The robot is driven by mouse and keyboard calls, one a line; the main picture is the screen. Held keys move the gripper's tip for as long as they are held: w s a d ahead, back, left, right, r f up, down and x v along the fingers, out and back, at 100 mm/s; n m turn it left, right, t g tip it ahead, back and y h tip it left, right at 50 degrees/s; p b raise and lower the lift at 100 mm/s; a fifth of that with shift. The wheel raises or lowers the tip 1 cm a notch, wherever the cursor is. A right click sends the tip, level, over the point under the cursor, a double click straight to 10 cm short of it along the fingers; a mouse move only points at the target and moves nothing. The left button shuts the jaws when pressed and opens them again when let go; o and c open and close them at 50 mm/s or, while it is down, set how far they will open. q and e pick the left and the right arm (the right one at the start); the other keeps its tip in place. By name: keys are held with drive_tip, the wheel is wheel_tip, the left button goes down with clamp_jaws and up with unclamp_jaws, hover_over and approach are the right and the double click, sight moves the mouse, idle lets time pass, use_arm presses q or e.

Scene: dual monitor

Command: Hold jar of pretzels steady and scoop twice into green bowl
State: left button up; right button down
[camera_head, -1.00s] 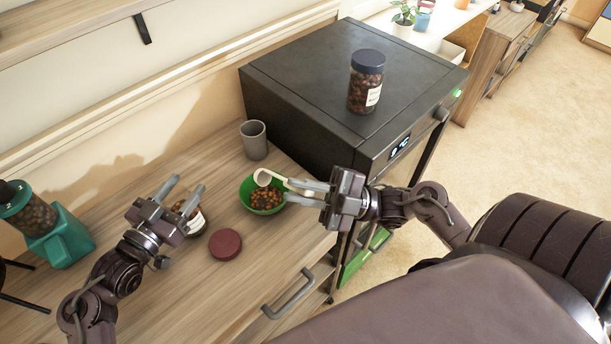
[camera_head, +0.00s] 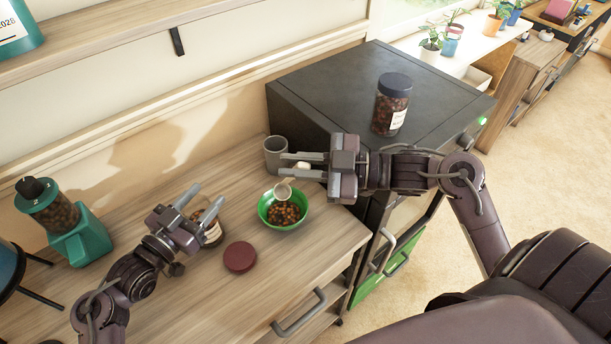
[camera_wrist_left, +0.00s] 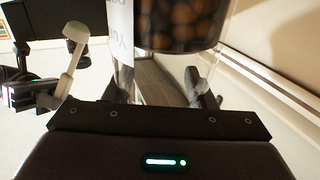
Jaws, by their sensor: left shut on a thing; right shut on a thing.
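The open jar of small round brown pieces (camera_head: 213,236) stands on the wooden counter, partly hidden by my left gripper (camera_head: 205,198), which is shut around it. In the left wrist view the clear jar (camera_wrist_left: 180,28) shows its brown contents between the fingers. My right gripper (camera_head: 282,165) is shut on the handle of a pale scoop (camera_head: 283,190). The scoop's head hangs down over the green bowl (camera_head: 267,212), with the gripper above the bowl's far side. The bowl holds several brown pieces. The scoop (camera_wrist_left: 72,55) also shows in the left wrist view.
A grey cup (camera_head: 274,152) stands behind the bowl. A second lidded jar (camera_head: 391,104) sits on the black appliance (camera_head: 330,85) at right. A teal grinder (camera_head: 75,235) stands at left.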

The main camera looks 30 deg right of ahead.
use_arm(q)
drive_tip(key=shift+f, duration=0.3)
use_arm(e)
drive_tip(key=w, duration=0.1)
drive_tip(key=w+m+h, duration=0.1)
drive_tip(key=w+r+g, duration=0.1)
drive_tip(key=shift+a+m, duration=0.25)
drive_tip(key=shift+m, duration=0.05)
drive_tip(key=shift+w+a+r+m+g+h, duration=0.25)
drive_tip(key=shift+w+r+m+g+h, duration=0.25)
drive_tip(key=shift+w+r, duration=0.45)
drive_tip(key=shift+w+a+r+m+g+h, duration=0.2)
drive_tip(key=shift+w+r+m+g+h, duration=0.3)
drive_tip(key=shift+w, duration=0.65)
drive_tip(key=shift+r, duration=0.1)
use_arm(q)
drive_tip(key=o, duration=1.2)
drive_tip(key=shift+r, duration=0.1)
drive_tip(key=shift+o, duration=0.2)
use_arm(e)
drive_tip(key=shift+w, duration=0.1)
use_arm(q)
drive_tip(key=shift+a+r, duration=0.1)
